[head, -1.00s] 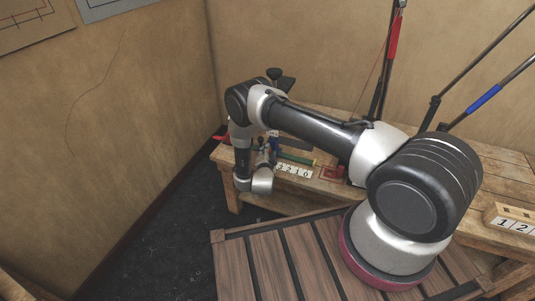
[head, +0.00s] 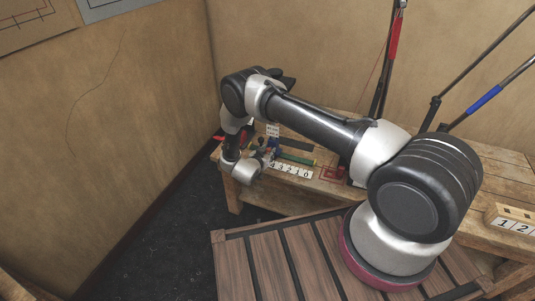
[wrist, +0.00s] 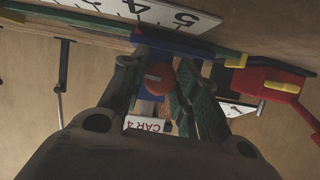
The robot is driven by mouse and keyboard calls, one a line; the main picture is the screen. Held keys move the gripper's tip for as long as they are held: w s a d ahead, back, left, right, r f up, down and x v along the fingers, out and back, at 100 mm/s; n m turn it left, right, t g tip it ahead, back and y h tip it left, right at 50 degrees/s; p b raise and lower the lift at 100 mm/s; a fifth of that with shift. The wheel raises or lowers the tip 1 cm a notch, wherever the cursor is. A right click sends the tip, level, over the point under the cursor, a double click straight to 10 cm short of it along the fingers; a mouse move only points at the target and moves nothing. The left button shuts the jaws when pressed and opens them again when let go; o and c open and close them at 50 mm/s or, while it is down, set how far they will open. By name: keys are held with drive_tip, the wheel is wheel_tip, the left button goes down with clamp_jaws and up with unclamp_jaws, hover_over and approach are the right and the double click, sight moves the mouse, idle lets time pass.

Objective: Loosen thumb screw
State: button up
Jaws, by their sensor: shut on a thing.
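An orange-red round knob, which looks like the thumb screw (wrist: 160,77), shows in the middle of the wrist view with a pale bar across its face. It sits in front of a blue bracket (wrist: 172,43). My gripper (wrist: 160,84) has one dark finger on each side of the knob, shut on it; the exact contact is hard to see. In the head view my gripper is mostly hidden behind my wrist at the table's left end. A small blue part (head: 273,146) shows there. The knob cannot be made out in that view.
A white numbered scale (head: 290,170) lies along the front of the wooden table (head: 330,200). A green bar (head: 297,159) lies behind it. A red part with yellow pieces (wrist: 275,84) is right of my fingers. A "CAR 4" label (wrist: 148,126) shows below the knob.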

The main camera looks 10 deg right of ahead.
drive_tip(key=n+g+h, duration=0.1)
drive_tip(key=n, duration=0.1)
drive_tip(key=n+h, duration=0.2)
drive_tip(key=n, duration=0.1)
drive_tip(key=shift+a+f+g, duration=0.1)
drive_tip(key=shift+a+g, duration=0.05)
drive_tip(key=shift+g, duration=0.25)
drive_tip(key=n+h, duration=0.3)
drive_tip(key=n, duration=0.1)
drive_tip(key=shift+f+n+g, duration=0.1)
drive_tip(key=shift+n+g, duration=0.2)
drive_tip(key=shift+n, duration=0.1)
drive_tip(key=o, duration=1)
drive_tip(key=shift+w, duration=0.1)
drive_tip(key=v, duration=1.2)
drive_tip(key=shift+f, duration=0.1)
